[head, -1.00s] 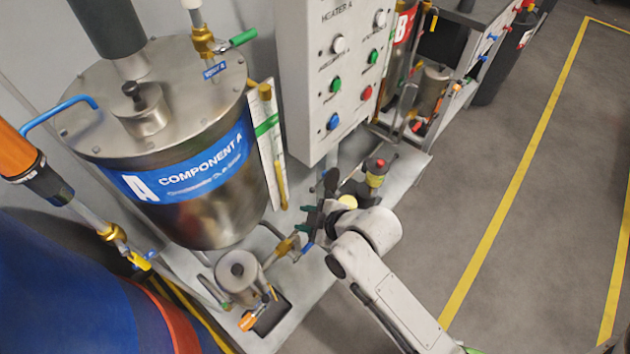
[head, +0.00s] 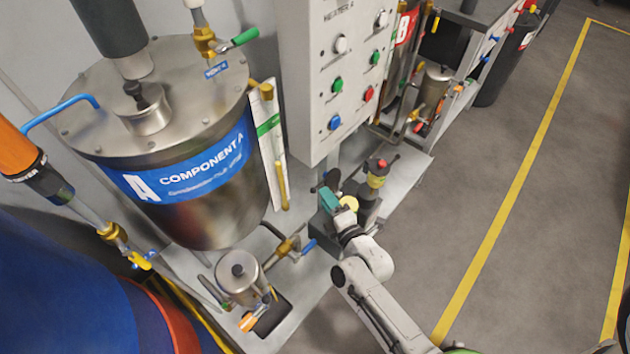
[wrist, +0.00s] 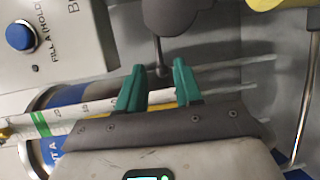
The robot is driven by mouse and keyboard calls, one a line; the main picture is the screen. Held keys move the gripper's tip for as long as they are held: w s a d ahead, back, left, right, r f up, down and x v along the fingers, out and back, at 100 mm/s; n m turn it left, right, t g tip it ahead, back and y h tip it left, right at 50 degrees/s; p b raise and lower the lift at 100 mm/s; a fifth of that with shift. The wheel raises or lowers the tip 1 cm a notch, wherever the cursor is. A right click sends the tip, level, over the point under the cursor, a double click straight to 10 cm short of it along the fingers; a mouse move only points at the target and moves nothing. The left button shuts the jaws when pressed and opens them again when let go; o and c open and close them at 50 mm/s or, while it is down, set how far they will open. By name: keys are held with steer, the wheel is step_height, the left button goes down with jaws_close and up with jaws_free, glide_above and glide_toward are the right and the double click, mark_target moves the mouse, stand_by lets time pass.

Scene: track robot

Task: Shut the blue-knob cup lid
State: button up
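In the head view a dark, rounded, raised part (head: 332,180), which looks like the open cup lid, stands beside a pale yellow round piece (head: 348,203). I cannot make out a blue knob on it. In the wrist view a dark grey rounded body (wrist: 182,14) at the top has a thin stem with a small ball end (wrist: 161,71). My gripper (head: 328,201) is close to the dark part in the head view. In the wrist view its teal fingers (wrist: 158,80) are apart, with the ball end in line with the gap. Contact cannot be told.
A yellow cup with a red knob (head: 377,171) stands just right of my gripper. The control box (head: 335,85) hangs above and behind. The Component A tank (head: 200,190) and a small steel pot (head: 238,277) are to the left. The floor at right is clear.

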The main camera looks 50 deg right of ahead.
steer(key=r+x, duration=0.1)
steer(key=x, duration=0.6)
steer(key=shift+w+d+f, duration=0.15)
steer(key=shift+w+f, duration=0.25)
steer(key=shift+f, duration=0.1)
jaws_close()
